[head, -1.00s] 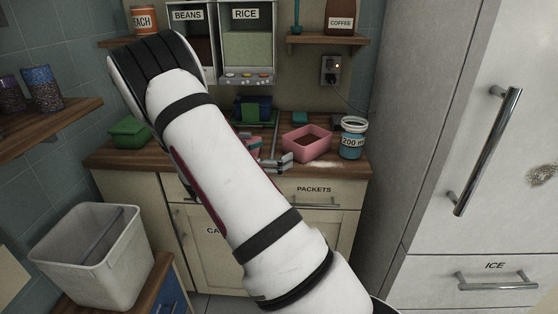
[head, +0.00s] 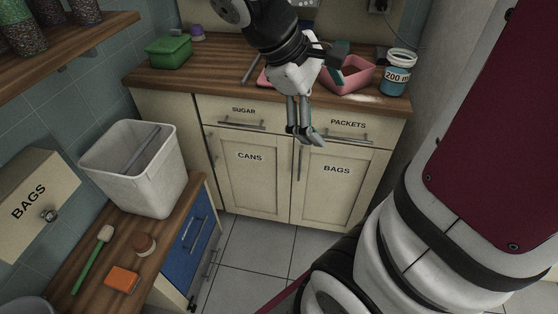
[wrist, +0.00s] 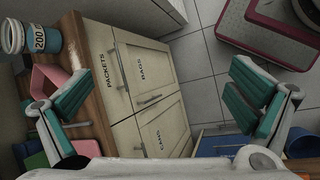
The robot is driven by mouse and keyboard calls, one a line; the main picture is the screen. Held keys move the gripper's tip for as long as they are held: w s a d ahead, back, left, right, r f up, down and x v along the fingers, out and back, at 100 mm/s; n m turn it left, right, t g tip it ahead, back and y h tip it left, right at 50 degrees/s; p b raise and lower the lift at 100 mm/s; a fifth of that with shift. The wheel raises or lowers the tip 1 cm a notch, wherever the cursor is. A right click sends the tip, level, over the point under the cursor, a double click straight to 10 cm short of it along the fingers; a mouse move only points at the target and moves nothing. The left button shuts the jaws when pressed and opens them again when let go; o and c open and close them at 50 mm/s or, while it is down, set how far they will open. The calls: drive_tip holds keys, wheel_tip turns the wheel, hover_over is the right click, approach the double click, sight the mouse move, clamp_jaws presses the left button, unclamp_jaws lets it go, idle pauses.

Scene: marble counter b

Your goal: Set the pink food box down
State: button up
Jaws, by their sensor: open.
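The pink food box (head: 350,84) stands open on the wooden counter, left of the 200 ml jar, with brown contents inside. In the wrist view, the pink box (wrist: 47,80) shows at the left beside the jar, partly behind a finger. A second pink piece (head: 264,76) lies on the counter to its left, mostly hidden by my wrist; I cannot tell whether it is a lid. My gripper (head: 304,134) hangs in front of the counter's edge, lower than the box and apart from it. In the wrist view, its teal-padded fingers are wide apart with nothing between them.
The 200 ml jar (head: 397,74) stands right of the box, with pale powder spilled before it. A green box (head: 168,53) sits on the counter's left. A white bin (head: 137,170) stands at lower left. Floor space before the cabinets (head: 255,250) is clear.

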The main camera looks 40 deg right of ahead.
drive_tip(key=s+a+m+t+y, duration=0.2)
drive_tip(key=s+a+y, duration=0.1)
drive_tip(key=a, duration=0.4)
drive_tip(key=s+a+m+t+y, duration=0.1)
drive_tip(key=s+a+t+y, duration=0.1)
drive_tip(key=s+a, duration=0.4)
drive_tip(key=shift+a+r+m+t+y, duration=0.45)
drive_tip(key=shift+a+y, duration=0.25)
drive_tip(key=shift+a, duration=0.55)
drive_tip(key=shift+r, duration=0.1)
